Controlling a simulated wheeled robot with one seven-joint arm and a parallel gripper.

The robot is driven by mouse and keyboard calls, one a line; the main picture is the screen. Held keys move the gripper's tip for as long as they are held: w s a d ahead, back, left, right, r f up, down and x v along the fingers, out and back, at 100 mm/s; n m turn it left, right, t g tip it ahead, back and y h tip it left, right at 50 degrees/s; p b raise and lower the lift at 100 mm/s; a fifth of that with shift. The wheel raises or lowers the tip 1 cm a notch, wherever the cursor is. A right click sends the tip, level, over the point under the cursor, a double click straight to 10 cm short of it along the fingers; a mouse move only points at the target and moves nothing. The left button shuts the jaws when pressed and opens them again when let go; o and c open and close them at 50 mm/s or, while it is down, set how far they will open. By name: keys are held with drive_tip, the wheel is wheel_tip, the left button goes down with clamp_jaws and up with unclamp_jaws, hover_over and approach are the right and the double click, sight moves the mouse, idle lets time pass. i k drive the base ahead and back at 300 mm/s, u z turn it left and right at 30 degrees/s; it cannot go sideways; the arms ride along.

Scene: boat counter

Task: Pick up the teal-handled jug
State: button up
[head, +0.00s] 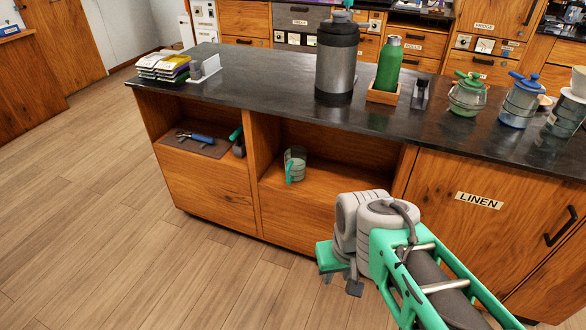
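The jug (297,157) is a grey-green, see-through-looking vessel with a teal handle (289,172). It stands upright in the open middle compartment of the counter, near that compartment's left side, with its handle toward the front. My gripper (341,274) is in front of the counter, lower and to the right of the jug, and apart from it. My arm comes in from the lower right. The gripper's fingers are small and partly covered by its own wrist, so their opening is unclear. I see nothing held in it.
The compartment (320,184) has a wooden divider (264,145) on its left and a dark countertop (270,82) above. The left compartment holds tools on a mat (196,145). A closed LINEN door (485,215) is on the right. Bottles and jars stand on top. The floor left is clear.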

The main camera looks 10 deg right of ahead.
sight(295, 156)
drive_tip(key=u, duration=1.5)
drive_tip(key=i, duration=1.3)
drive_tip(key=z, duration=0.85)
drive_tip(key=i, duration=0.5)
